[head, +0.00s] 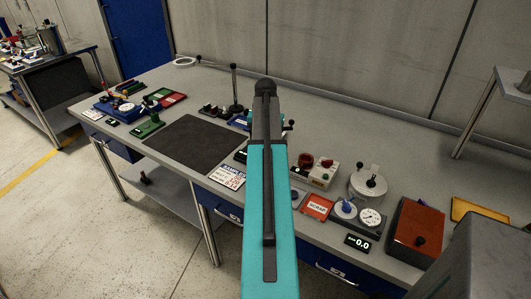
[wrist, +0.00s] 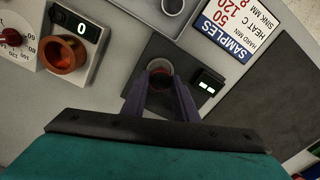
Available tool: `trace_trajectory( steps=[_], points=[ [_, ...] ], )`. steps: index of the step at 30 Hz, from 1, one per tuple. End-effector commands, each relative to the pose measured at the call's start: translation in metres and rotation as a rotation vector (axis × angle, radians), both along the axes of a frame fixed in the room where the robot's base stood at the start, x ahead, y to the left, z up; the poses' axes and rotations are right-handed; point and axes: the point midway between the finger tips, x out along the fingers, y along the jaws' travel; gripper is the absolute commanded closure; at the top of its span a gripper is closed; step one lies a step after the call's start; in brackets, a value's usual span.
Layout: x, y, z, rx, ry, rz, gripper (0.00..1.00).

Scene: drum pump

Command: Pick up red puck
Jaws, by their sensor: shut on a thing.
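In the wrist view my gripper (wrist: 159,92) points down with its two purple fingers on either side of a small round holder (wrist: 160,66) with a pale rim. A dark red piece (wrist: 159,79), which looks like the red puck, shows inside it between the fingertips. The fingers are closed on it; their exact contact is hard to see. The holder stands on a dark plate (wrist: 148,52) beside a small lit display (wrist: 207,82). In the head view my teal arm hides the gripper and the puck.
A SAMPLES card (wrist: 228,32) and a black mat (wrist: 270,90) lie to the right. A press with gauge (head: 370,217) and a red-brown box (head: 418,232) stand at the bench's right.

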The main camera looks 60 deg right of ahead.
Motion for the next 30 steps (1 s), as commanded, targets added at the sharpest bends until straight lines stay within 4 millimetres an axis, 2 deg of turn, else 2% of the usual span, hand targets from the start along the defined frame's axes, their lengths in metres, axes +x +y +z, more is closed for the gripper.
trace_trajectory(
  steps=[2, 10, 30],
  points=[
    [0.0, -0.001, 0.006, -0.002, -0.001, 0.0, 0.97],
    [-0.006, 0.03, 0.006, -0.001, 0.0, 0.0, 0.97],
    [-0.024, 0.127, 0.016, -0.002, -0.001, 0.001, 0.97]
  ],
)
